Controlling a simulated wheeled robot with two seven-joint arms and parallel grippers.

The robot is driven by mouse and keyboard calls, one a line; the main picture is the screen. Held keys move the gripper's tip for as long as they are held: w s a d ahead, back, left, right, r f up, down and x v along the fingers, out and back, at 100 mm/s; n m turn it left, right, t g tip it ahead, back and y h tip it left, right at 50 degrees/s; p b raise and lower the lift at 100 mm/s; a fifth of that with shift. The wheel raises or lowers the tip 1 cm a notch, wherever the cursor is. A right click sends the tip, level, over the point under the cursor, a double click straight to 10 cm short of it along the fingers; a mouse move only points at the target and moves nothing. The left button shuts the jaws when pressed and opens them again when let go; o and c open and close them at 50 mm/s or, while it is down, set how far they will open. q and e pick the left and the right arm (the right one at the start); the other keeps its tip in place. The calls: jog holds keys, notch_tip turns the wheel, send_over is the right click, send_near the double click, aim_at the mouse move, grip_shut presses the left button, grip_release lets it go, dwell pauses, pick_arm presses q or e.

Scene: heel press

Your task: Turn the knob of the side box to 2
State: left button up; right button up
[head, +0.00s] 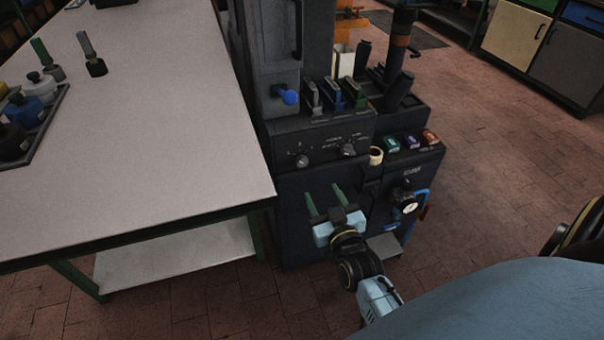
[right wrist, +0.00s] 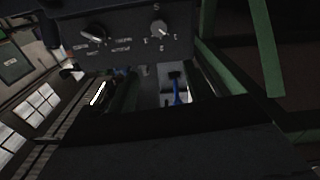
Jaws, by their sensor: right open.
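The side box (head: 318,140) is a dark panel low on the press, with two dark round knobs. The left knob (head: 302,160) and the right knob (head: 348,150) have small pale markings, too small to read in the head view. The right wrist view shows the panel close up: a knob (right wrist: 158,28) with S above it and what looks like a 2 below, its light mark toward the lower right, and a knob (right wrist: 93,32) among printed words. My right gripper (head: 323,190) has its green fingers apart, empty, below the panel and clear of both knobs. My left gripper is out of view.
A pale-topped table (head: 150,120) stands left, close to the press. Brick floor lies open further right.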

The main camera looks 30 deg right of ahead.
aim_at(303, 164)
jog(key=f+b+x, duration=0.1)
jog(key=x, duration=0.3)
jog(key=f+b+x, duration=0.1)
jog(key=b+x, duration=0.1)
jog(key=x, duration=0.2)
jog(key=f+b+x, duration=0.1)
jog(key=x, duration=0.3)
jog(key=shift+w+b, duration=0.15)
jog(key=shift+b, duration=0.25)
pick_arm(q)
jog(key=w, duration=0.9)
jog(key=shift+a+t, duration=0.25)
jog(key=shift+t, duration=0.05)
pick_arm(e)
jog(key=shift+w+d+r, duration=0.1)
jog(key=shift+w, duration=0.55)
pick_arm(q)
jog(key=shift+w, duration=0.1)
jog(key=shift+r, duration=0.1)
pick_arm(e)
jog(key=c, duration=1)
